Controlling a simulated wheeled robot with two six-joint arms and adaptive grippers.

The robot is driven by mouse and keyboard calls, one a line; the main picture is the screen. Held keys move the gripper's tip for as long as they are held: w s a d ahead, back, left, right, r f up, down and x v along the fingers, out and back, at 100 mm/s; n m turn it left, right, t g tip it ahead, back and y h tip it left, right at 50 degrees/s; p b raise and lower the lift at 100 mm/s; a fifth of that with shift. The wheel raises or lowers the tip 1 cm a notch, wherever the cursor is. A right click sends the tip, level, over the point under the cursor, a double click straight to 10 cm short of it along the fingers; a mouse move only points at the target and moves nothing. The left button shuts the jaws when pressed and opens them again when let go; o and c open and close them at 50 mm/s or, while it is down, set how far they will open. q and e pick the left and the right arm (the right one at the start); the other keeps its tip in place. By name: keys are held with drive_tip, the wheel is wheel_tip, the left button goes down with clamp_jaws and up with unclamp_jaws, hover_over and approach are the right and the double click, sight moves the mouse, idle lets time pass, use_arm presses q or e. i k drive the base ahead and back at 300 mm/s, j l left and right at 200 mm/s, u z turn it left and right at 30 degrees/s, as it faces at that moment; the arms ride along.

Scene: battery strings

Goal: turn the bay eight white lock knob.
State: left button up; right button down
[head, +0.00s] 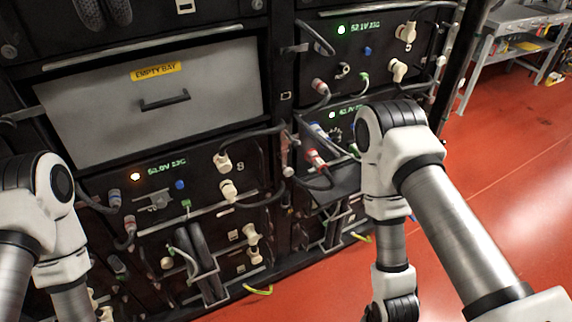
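The bay with an "8" mark (240,167) is at the lower middle left of the head view, with an orange lamp (135,176) and a green voltage readout (167,166). At its right side are two cream-white fittings, an upper one (222,161) and a lower one (229,190), each with a dark cable beside it. I cannot tell which small white part is the lock knob, or how it is turned. My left arm stands at the left edge and my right arm crosses the right half; both grippers are outside the view.
Above bay eight is a grey panel labelled EMPTY BAY (200,88). To the right, another rack column has bays with green lamps (341,30) and loose cables; my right arm hides part of it. The red floor (510,160) is open up to a grey bench (512,22).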

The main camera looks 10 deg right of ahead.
sight(288, 172)
drive_tip(key=i+l, duration=0.1)
drive_tip(key=l, duration=0.5)
drive_tip(key=i+l, duration=0.1)
drive_tip(key=l, duration=0.45)
drive_tip(key=i+l, duration=0.1)
drive_tip(key=l, duration=0.5)
drive_tip(key=i+l, duration=0.1)
drive_tip(key=l, duration=1.05)
drive_tip(key=i, duration=0.05)
